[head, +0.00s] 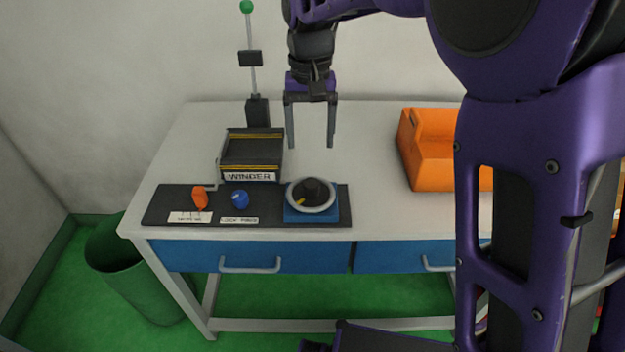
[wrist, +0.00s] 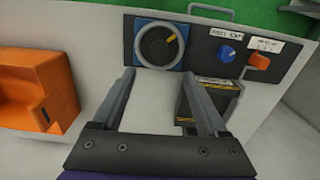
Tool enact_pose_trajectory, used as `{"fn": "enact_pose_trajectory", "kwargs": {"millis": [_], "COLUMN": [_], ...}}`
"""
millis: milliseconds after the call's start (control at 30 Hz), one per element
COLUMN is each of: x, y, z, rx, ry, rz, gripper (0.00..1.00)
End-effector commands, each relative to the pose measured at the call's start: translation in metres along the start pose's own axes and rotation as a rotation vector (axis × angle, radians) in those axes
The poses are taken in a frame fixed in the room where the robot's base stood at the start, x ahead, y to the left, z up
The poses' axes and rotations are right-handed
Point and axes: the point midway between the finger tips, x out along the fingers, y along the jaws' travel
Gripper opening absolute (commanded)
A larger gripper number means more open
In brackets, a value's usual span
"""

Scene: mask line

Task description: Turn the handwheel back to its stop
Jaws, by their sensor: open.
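The handwheel (head: 311,195) is a light grey ring with a dark centre and a yellow mark, on a blue base at the right end of a dark panel. In the head view the yellow mark points to the lower left. The handwheel also shows at the top of the wrist view (wrist: 160,45), with its mark towards the upper right. My gripper (head: 311,146) is open and empty, pointing down above the table behind the handwheel, apart from it. Its two fingers also show in the wrist view (wrist: 161,82).
An orange knob (head: 200,197) and a blue knob (head: 239,199) sit left on the panel. The black winder box (head: 252,153) stands behind them, with a green-topped pole (head: 252,75) behind it. An orange bin (head: 430,165) stands right. The table between is clear.

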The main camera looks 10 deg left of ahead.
Motion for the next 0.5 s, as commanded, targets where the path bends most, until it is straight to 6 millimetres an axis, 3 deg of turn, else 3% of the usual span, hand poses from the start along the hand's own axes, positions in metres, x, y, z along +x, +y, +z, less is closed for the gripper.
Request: {"fn": "enact_pose_trajectory", "kwargs": {"millis": [33, 200, 500], "x": [0.015, 0.053, 0.105], "y": [0.000, 0.000, 0.001], "z": [0.001, 0.001, 0.000], "rx": [0.000, 0.000, 0.000], "ry": [-0.005, -0.003, -0.001], "rz": [0.002, 0.002, 0.002], "gripper": [0.76, 0.76, 0.76]}}
